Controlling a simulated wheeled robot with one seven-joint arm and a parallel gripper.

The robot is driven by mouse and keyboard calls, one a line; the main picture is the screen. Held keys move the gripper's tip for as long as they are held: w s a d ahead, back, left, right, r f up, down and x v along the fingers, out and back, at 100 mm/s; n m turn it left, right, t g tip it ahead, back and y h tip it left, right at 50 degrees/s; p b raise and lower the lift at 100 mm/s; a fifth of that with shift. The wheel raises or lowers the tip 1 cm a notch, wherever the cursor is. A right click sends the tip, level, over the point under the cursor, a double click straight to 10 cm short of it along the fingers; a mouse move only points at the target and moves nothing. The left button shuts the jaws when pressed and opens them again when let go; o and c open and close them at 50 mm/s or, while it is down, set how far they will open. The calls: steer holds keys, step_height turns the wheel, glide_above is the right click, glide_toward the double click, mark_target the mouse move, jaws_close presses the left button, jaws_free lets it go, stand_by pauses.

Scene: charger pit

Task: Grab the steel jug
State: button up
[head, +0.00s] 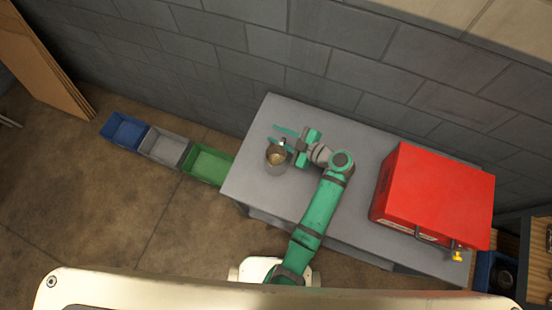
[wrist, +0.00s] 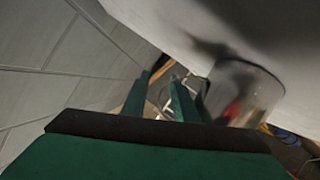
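The steel jug (head: 277,166) stands upright near the left end of the grey table, with a yellowish inside showing from above. In the wrist view the shiny jug (wrist: 245,95) is just right of the fingers. My gripper (head: 273,134) is at the jug's wall side, its green fingers pointing left. In the wrist view my gripper (wrist: 160,80) has its two fingers apart with a gap between them, and no jug body is in that gap. A thin part beside the right finger may be the jug's handle; I cannot tell whether they touch.
A large red box (head: 435,195) stands on the right of the grey table (head: 250,190). A grey block wall (head: 330,45) runs close behind. Blue (head: 125,131), grey (head: 164,147) and green (head: 208,165) bins sit on the floor at left.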

steer(key=shift+w+a+f, duration=0.15)
steer(key=shift+w+a, duration=0.05)
steer(key=shift+a, duration=0.1)
steer(key=shift+c, duration=0.2)
jaws_close()
